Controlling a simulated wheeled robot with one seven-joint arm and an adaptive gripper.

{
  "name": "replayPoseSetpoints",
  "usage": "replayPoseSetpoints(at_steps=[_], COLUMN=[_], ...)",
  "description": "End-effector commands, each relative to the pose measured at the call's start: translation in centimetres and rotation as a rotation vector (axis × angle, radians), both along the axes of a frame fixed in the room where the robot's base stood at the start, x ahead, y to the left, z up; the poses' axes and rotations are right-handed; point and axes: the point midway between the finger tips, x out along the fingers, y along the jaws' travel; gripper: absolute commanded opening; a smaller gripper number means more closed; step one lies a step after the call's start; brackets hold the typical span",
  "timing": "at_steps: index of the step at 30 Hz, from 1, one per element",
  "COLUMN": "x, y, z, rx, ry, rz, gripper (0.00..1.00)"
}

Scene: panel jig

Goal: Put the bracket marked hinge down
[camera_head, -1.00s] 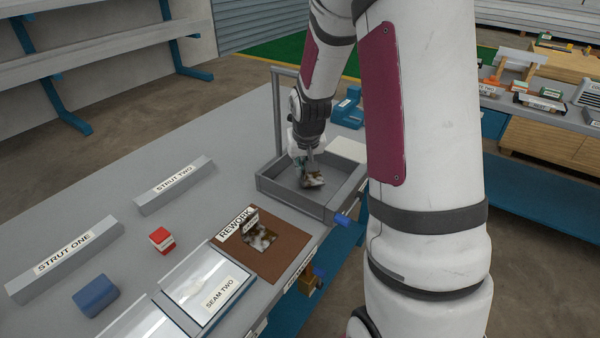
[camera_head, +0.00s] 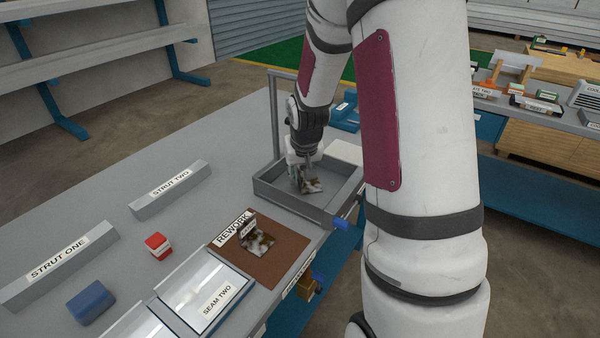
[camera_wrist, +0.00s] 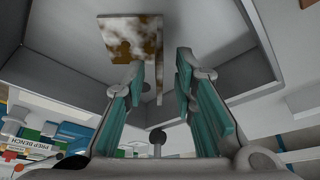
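A bracket with a patchy brown and white face (camera_head: 313,186) is in the grey tray (camera_head: 275,200) on the bench. It also shows in the wrist view (camera_wrist: 128,38), where its thin upright flange stands between my fingers. My gripper (camera_head: 307,178) is low inside the tray at this bracket. In the wrist view my gripper (camera_wrist: 158,75) has its fingers apart, with a gap between the flange and the right finger. A second patchy bracket (camera_head: 262,244) with a small tag sits on the brown REWORK mat (camera_head: 285,257). I cannot read a hinge mark on either bracket.
The tray walls surround my gripper, and a grey post (camera_head: 273,110) rises behind it. The SEAM TWO panel (camera_head: 215,300), a red block (camera_head: 158,246), a blue block (camera_head: 90,302) and bars STRUT ONE (camera_head: 60,260) and STRUT TWO (camera_head: 170,190) lie left. The bench between them is clear.

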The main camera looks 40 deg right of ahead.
Motion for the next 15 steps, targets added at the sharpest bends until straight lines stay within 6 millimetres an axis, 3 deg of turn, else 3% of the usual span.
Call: replayPoseSetpoints(at_steps=[15], x=[-3.2], y=[1.6], z=[8.9], rx=[-0.002], ry=[-0.005], rz=[0.001], gripper=[0.25])
